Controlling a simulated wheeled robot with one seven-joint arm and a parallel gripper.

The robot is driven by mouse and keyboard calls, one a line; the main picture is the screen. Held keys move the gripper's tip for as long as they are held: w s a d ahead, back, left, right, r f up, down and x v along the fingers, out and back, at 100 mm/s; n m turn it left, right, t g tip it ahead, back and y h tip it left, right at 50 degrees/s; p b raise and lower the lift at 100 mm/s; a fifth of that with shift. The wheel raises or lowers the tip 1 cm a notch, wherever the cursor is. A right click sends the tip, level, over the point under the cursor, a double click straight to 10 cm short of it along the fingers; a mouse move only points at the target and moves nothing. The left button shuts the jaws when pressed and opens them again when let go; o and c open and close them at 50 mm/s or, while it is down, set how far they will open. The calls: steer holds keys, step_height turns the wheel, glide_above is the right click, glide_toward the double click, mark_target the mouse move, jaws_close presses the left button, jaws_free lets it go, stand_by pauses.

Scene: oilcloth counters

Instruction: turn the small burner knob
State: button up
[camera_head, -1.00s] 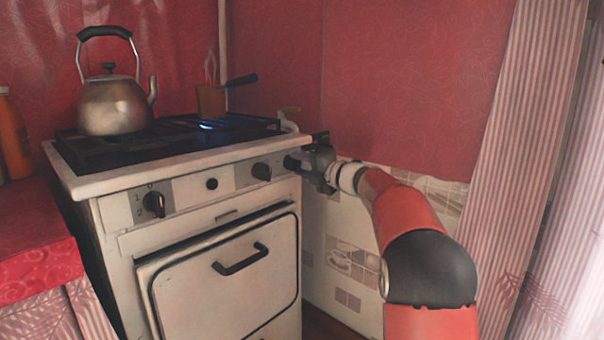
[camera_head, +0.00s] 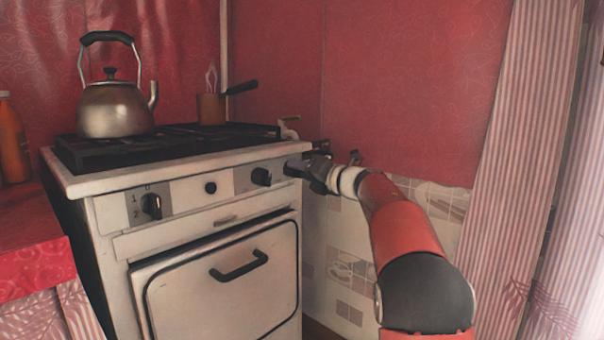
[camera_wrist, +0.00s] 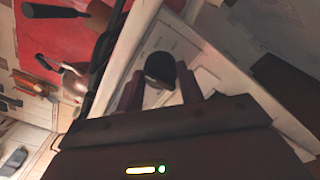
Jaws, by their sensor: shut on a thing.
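The white stove (camera_head: 175,222) has dark knobs along its front panel. My gripper (camera_head: 298,167) is at the right end of this panel. It is shut on a dark rounded knob, the small burner knob (camera_wrist: 160,66), which shows between the two fingers in the wrist view. In the head view my gripper mostly hides this knob. Two other large knobs, a left one (camera_head: 151,206) and a right one (camera_head: 261,176), stand free, with a small black button (camera_head: 210,188) between them. No flame shows under the small brown pot (camera_head: 211,108).
A metal kettle (camera_head: 113,110) stands on the left of the hob. The pot's dark handle (camera_head: 243,87) points right. The oven door handle (camera_head: 239,266) sticks out below. An orange bottle (camera_head: 13,140) stands on the red counter (camera_head: 35,262). A tiled wall is right of the stove.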

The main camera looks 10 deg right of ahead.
steer(key=shift+f, duration=0.15)
steer(key=o, duration=1)
steer(key=v, duration=0.7)
steer(key=shift+s+d, duration=0.25)
steer(key=shift+s, duration=0.05)
